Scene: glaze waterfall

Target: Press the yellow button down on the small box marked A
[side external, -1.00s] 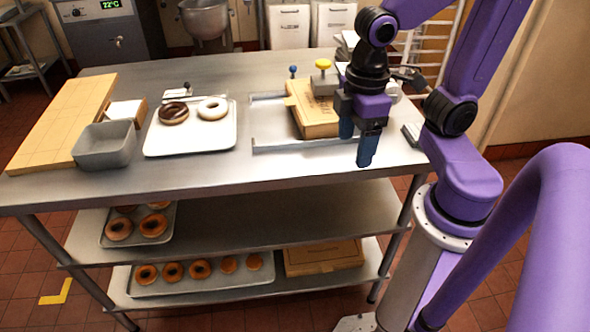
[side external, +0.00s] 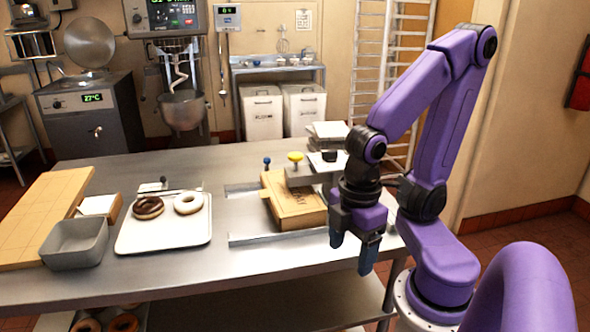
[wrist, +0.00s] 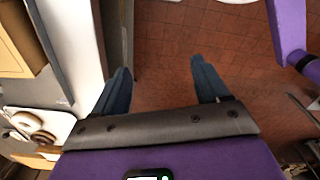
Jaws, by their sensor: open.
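The yellow button (side external: 295,157) stands raised on a short stem above a small grey box (side external: 299,176), behind a cardboard box in the side external view. I cannot read any letter A on it. A blue knob (side external: 267,161) stands just left of it. My gripper (side external: 352,250) is open and empty, pointing down near the table's front right edge, in front and to the right of the yellow button and apart from it. In the wrist view, my gripper's spread fingers (wrist: 160,72) have only floor between them. The yellow button is not visible there.
The cardboard box (side external: 293,203) lies between metal rails (side external: 278,237) in front of the button. To the left are a white tray (side external: 165,238) with two donuts, a grey bin (side external: 75,243) and a wooden board (side external: 35,225). White stacked items (side external: 328,133) stand behind.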

